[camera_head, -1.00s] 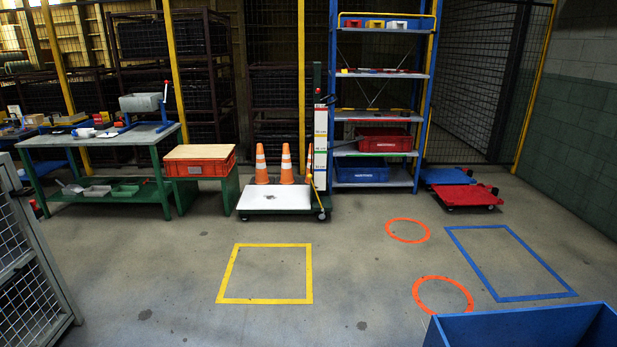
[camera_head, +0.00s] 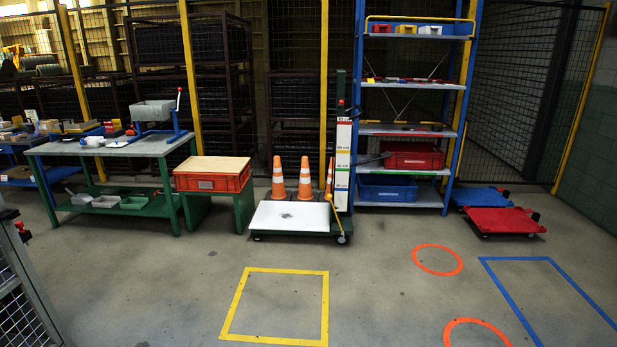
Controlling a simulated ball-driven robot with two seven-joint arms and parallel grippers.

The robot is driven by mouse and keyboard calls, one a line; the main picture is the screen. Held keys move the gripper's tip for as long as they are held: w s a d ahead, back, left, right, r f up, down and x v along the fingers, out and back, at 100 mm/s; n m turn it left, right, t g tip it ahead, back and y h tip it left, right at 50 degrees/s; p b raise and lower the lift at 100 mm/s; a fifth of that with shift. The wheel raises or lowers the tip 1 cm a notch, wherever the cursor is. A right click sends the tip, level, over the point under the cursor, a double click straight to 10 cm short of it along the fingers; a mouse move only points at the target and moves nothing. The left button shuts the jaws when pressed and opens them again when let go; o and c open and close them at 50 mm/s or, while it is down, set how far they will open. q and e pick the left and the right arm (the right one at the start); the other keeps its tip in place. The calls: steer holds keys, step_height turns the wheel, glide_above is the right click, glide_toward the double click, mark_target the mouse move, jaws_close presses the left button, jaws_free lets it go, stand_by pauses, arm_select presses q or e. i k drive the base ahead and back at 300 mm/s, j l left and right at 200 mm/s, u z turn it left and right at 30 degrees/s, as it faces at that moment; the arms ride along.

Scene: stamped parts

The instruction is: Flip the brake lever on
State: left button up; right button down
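No part is plainly marked as the brake lever. A wheeled cart with a white deck (camera_head: 290,215) stands left of the blue shelf, with a tall dark post (camera_head: 341,110) and a scale panel at its right end. A thin yellow lever (camera_head: 335,217) slants down low beside the post, near the cart's front right caster. A dark handle-like bar (camera_head: 372,158) sticks out to the right of the post. Small upright parts also show on the red dolly (camera_head: 500,220) and blue dolly (camera_head: 480,196), too small to tell. Neither gripper is in view.
Orange cones (camera_head: 304,180) stand at the back of the cart. A red crate (camera_head: 212,182) sits on a green stand, beside a workbench (camera_head: 110,147). A mesh panel (camera_head: 22,295) is at near left. The taped floor ahead is clear.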

mark_target(329, 195)
steer(key=i+j+z, duration=0.15)
steer(key=i+z, duration=0.15)
steer(key=i, duration=4.65)
